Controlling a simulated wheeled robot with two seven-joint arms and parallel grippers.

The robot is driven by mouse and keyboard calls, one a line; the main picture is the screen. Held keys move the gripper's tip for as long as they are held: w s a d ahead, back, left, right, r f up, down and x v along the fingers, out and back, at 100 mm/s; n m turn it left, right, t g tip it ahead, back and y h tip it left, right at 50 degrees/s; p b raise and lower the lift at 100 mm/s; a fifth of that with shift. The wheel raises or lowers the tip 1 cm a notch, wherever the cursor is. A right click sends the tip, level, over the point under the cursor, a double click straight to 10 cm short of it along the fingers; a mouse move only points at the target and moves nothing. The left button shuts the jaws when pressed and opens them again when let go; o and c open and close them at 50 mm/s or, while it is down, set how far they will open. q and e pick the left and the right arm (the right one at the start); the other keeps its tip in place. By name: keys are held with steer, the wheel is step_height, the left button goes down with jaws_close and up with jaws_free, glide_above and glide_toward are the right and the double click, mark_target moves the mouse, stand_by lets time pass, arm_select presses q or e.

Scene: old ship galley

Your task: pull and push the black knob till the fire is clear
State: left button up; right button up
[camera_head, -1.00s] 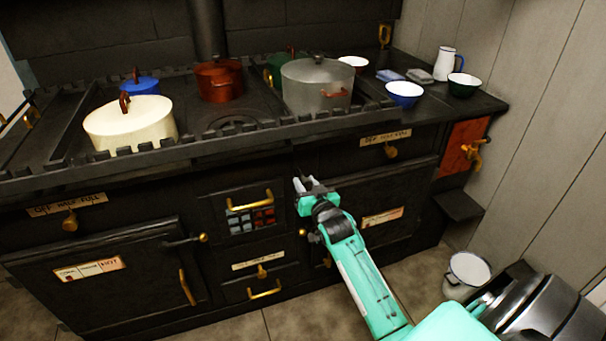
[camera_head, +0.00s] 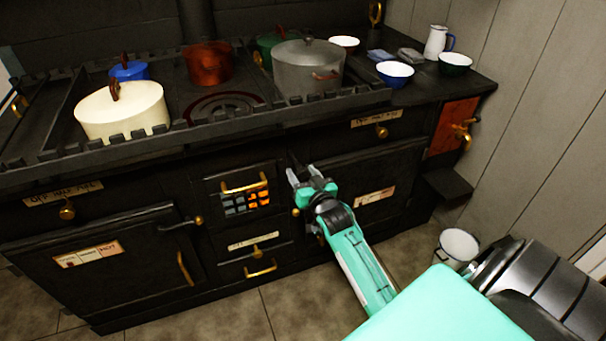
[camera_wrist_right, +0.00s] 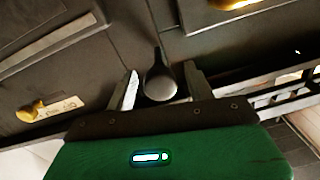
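The black knob (camera_wrist_right: 160,84) shows in the right wrist view, a rounded dark end on a stem, between the two fingers of my right gripper (camera_wrist_right: 162,88). Narrow gaps show on both sides of it, so the fingers look open around it. In the head view my right gripper (camera_head: 304,174) is at the stove front, just right of the firebox window; the knob is hard to make out there. The firebox window (camera_head: 246,201) has a brass handle above its panes; the right panes glow orange, the left ones are grey. My left gripper is not in view.
The black stove (camera_head: 330,150) carries a cream pot (camera_head: 125,112), a grey pot (camera_head: 308,72) and other pots and bowls. Brass handles and small knobs stick out of its front. A white bucket (camera_head: 458,246) stands on the floor at right.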

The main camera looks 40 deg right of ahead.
steer(key=shift+s, duration=0.1)
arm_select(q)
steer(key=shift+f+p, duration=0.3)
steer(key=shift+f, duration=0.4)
arm_select(e)
steer(key=s+a, duration=0.2)
steer(key=s, duration=1.1)
steer(key=shift+s+a, duration=0.2)
steer(key=shift+a, duration=0.1)
